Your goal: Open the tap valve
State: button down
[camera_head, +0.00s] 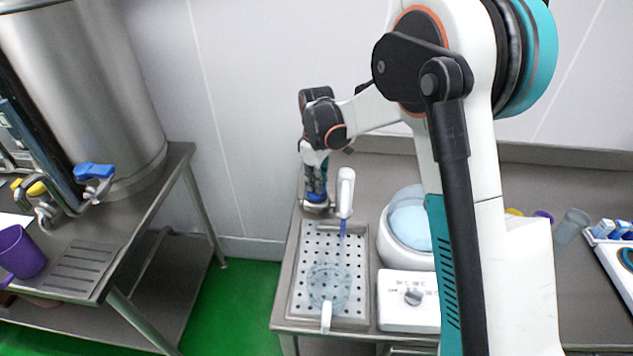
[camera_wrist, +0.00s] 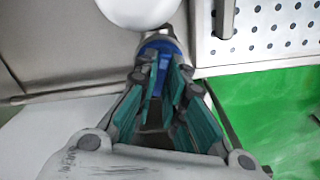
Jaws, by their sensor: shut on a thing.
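My gripper (camera_head: 316,186) points down at the back left corner of the perforated drain tray, beside a white upright tap part (camera_head: 345,190) with a blue lower end. In the wrist view my gripper (camera_wrist: 160,75) has its teal-lined fingers closed around a blue tap valve (camera_wrist: 158,48). A grey metal end shows just beyond the blue. The fingers hide part of the valve, so I cannot tell its turn angle. Another tap with a blue handle (camera_head: 94,171) is on the steel tank at the left, away from my gripper.
A clear jug (camera_head: 329,283) stands on the drain tray (camera_head: 296,300), and a white machine (camera_head: 405,300) is right of it. The left table (camera_head: 150,192) holds a steel tank (camera_head: 95,80) and a purple cup (camera_head: 20,252). Green floor lies between the tables.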

jog(key=shift+n, duration=0.6)
jog(key=c, duration=1.7)
grip_release()
jog(key=shift+o, duration=0.2)
notch_tip(320, 180, up, 12)
